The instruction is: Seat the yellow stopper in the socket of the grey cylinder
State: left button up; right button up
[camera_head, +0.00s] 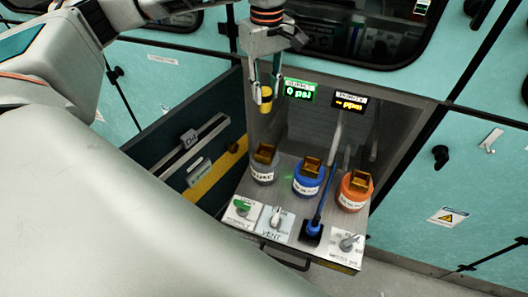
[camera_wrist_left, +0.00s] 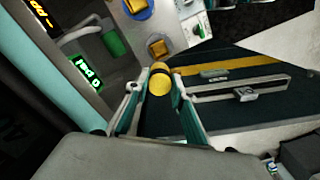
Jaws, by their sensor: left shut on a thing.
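The yellow stopper (camera_head: 266,98) is held between the fingertips of my left gripper (camera_head: 265,86), above the open drawer. It also shows in the left wrist view (camera_wrist_left: 159,81), between the two fingers. The grey cylinder (camera_head: 263,174) stands upright at the left of the drawer's row, with a white label and an amber square piece on top. It is below the stopper and clearly apart from it. I cannot make out the socket opening. In the left wrist view the amber piece (camera_wrist_left: 157,48) shows just beyond the stopper. My right gripper is not in view.
A blue cylinder (camera_head: 307,182) and an orange cylinder (camera_head: 353,193) stand right of the grey one. A blue-handled lever (camera_head: 317,205) rises between them. Knobs (camera_head: 276,217) line the front panel. Lit displays (camera_head: 299,91) hang behind. A dark side panel (camera_head: 205,150) is at left.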

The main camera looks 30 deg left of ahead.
pick_arm(q)
notch_tip(320, 180, down, 20)
jog(key=shift+r+p, duration=0.1)
jog(key=shift+p, duration=0.5)
jog(key=o, duration=1.1)
jog(key=shift+f, duration=0.2)
jog(key=shift+r, duration=0.15)
notch_tip(320, 180, up, 12)
jog(key=b, duration=0.1)
jog(key=shift+d, duration=0.1)
